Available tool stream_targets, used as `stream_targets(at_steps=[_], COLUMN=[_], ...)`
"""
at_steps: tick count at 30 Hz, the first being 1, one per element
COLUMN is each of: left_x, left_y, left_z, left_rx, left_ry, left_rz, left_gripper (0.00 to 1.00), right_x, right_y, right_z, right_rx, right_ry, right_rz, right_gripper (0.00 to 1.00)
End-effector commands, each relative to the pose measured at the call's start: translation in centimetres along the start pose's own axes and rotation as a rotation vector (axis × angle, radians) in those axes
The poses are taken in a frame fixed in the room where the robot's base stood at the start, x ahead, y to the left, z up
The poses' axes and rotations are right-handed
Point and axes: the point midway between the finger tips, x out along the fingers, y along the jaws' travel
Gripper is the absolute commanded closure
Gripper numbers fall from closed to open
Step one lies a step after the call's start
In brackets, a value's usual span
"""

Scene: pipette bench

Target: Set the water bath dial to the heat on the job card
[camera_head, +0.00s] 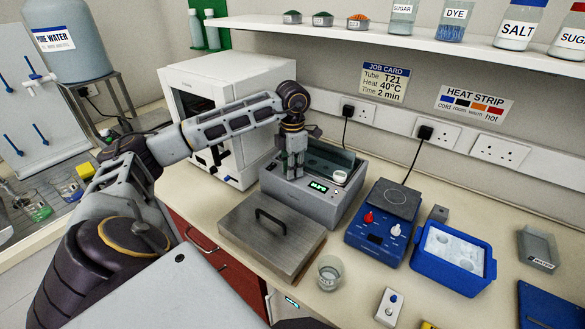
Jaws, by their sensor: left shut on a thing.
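The water bath (306,200) is a grey box on the bench with a lit green display (318,187), whose digits are too small to read surely. My left gripper (294,174) points down at the bath's front top edge, left of the display. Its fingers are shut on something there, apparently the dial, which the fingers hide. The job card (384,82) on the wall reads Tube T21, Heat 40°C, Time 2 min. My right gripper is not in view.
A metal lid with a black handle (272,236) lies in front of the bath. A blue device with red and white knobs (381,222) and a blue ice tub (452,261) stand to the right. A glass beaker (329,272) stands near the front. A white cabinet (232,88) stands behind my left arm.

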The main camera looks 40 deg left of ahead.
Motion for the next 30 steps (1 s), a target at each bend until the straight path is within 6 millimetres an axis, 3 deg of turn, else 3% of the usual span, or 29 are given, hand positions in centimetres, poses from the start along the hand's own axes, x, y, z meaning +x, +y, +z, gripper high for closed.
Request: stream_targets(at_steps=[4,5,10,22,30], left_x=[-0.1,-0.1,-0.1,-0.2,-2.1], left_y=[0.1,0.1,0.1,0.0,0.0], left_z=[0.0,0.0,0.0,0.0,0.1], left_rx=[-0.002,-0.002,-0.002,-0.002,-0.001], left_ry=[-0.002,-0.002,-0.001,-0.001,-0.003], left_rz=[0.001,0.002,0.001,0.000,0.000], left_gripper=[1.00,0.75,0.54,0.54,0.54], right_x=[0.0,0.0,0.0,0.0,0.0], right_y=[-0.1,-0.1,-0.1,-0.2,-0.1], right_z=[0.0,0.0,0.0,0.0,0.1], right_rx=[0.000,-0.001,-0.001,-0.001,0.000], right_ry=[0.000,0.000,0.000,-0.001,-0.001], right_rz=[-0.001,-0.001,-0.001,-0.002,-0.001], right_gripper=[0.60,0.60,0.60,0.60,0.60])
